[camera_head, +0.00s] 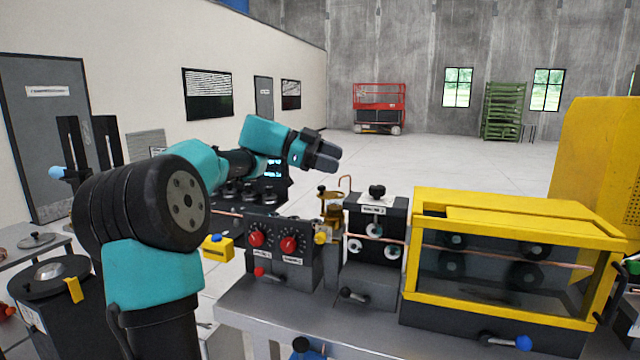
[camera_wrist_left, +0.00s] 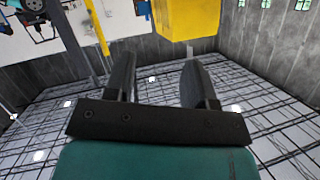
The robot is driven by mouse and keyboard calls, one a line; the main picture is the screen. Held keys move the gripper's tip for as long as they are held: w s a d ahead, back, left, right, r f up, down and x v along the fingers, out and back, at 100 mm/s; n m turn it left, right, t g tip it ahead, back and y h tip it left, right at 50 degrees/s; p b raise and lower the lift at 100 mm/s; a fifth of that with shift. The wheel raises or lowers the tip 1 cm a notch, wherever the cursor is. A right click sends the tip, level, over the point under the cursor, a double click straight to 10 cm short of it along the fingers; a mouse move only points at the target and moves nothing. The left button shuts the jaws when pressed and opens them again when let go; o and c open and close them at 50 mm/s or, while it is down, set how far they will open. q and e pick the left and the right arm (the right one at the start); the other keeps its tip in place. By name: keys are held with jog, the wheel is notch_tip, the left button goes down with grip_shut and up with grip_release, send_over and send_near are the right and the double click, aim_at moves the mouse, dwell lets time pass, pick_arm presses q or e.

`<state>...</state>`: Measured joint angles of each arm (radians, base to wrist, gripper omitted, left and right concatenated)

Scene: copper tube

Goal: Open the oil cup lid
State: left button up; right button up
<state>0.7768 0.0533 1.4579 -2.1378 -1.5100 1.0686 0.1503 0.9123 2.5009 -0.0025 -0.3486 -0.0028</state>
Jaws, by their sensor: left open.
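The small brass-coloured oil cup (camera_head: 331,210) stands on the bench machinery, between the red-knob control box and the black roller block. Its top is small here, and I cannot tell how its lid sits. My left gripper (camera_head: 326,156) is above the cup in the head view, apart from it, pointing right. In the left wrist view the two dark fingers of my left gripper (camera_wrist_left: 158,78) are spread with nothing between them. The cup cannot be made out in that view. My right gripper is not in view.
The control box with red knobs (camera_head: 288,244), the roller block (camera_head: 376,225) and a yellow-framed enclosure (camera_head: 520,212) stand along the bench (camera_head: 250,308). A copper tube (camera_head: 500,258) runs through them. The air above the bench around my left gripper is clear.

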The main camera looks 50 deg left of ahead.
pick_arm(q)
jog(key=w+a+r+n+t+y, duration=0.2)
jog(key=w+a+r+t+y, duration=0.25)
jog(key=r, duration=0.25)
jog(key=w+a+r+n+t+y, duration=0.3)
jog(key=a+r+t+y, duration=0.2)
jog(key=r, duration=0.2)
jog(key=s+a+r+n+g+y, duration=0.3)
jog(key=a+r+n+y, duration=0.3)
jog(key=a+n+y, duration=0.5)
jog(key=s+d+f+n+g, duration=0.2)
jog(key=s+f+n+g, duration=0.2)
jog(key=f+g, duration=0.4)
jog(key=s+d+f+m+g+h, duration=0.1)
jog(key=d+f+g+h, duration=0.1)
jog(key=d+h, duration=0.2)
jog(key=s+d+f+m+g+h, duration=0.1)
jog(key=d+h, duration=0.3)
jog(key=d, duration=0.4)
jog(key=shift+s+d+f+g, duration=0.4)
jog(key=shift+f+g, duration=0.3)
jog(key=shift+g, duration=0.05)
jog(key=shift+f, duration=0.1)
